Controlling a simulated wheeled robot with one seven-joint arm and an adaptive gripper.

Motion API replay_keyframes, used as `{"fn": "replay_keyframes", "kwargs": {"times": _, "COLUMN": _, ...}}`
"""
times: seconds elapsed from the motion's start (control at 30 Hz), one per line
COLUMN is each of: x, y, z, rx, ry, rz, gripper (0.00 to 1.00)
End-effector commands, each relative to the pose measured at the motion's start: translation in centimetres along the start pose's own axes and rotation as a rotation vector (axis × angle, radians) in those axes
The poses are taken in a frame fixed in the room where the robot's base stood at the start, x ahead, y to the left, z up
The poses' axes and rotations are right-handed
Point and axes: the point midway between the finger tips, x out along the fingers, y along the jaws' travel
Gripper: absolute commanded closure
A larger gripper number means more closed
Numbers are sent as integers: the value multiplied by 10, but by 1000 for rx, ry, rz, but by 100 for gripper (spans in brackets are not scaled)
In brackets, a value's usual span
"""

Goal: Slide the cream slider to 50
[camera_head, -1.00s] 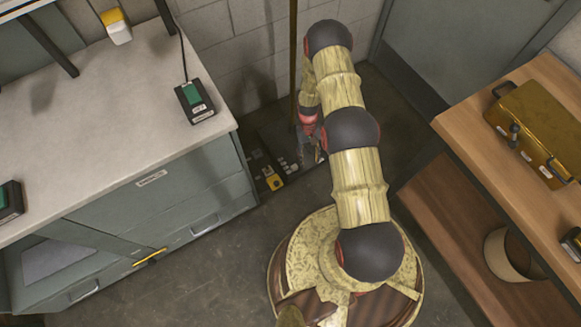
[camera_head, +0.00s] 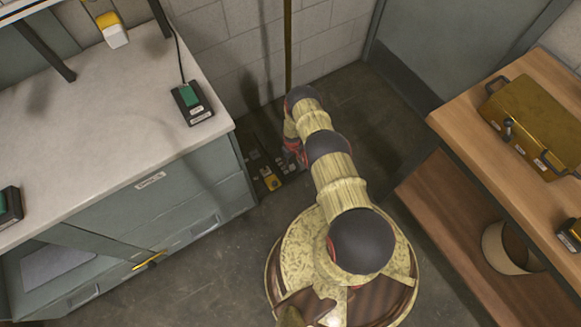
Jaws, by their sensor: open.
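A dark low panel (camera_head: 258,148) lies on the floor beside the grey cabinet, with several small pale parts and a yellow block (camera_head: 271,182) on it. I cannot tell which part, if any, is the cream slider; the parts are too small, and no scale or number is readable. My gripper (camera_head: 298,163) is open and low over the right end of the panel. It is small, dark and partly hidden by my arm, and I cannot tell whether it touches anything.
The grey cabinet (camera_head: 185,195) stands left, with a green-topped box (camera_head: 192,103) on its pale top. A wooden bench (camera_head: 470,125) at right bears a gold case (camera_head: 530,125); a bin (camera_head: 508,247) sits below. A block wall closes the back. Floor in front is clear.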

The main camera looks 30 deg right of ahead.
Motion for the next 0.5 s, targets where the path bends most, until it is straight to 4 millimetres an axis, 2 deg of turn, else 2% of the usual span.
{"fn": "replay_keyframes", "kwargs": {"times": 0.3, "x": 49, "y": -1, "z": 1, "rx": 0, "ry": -2, "rz": -1, "gripper": 55}}
{"fn": "replay_keyframes", "kwargs": {"times": 0.5, "x": 69, "y": 0, "z": 1, "rx": 0, "ry": -2, "rz": -1, "gripper": 55}}
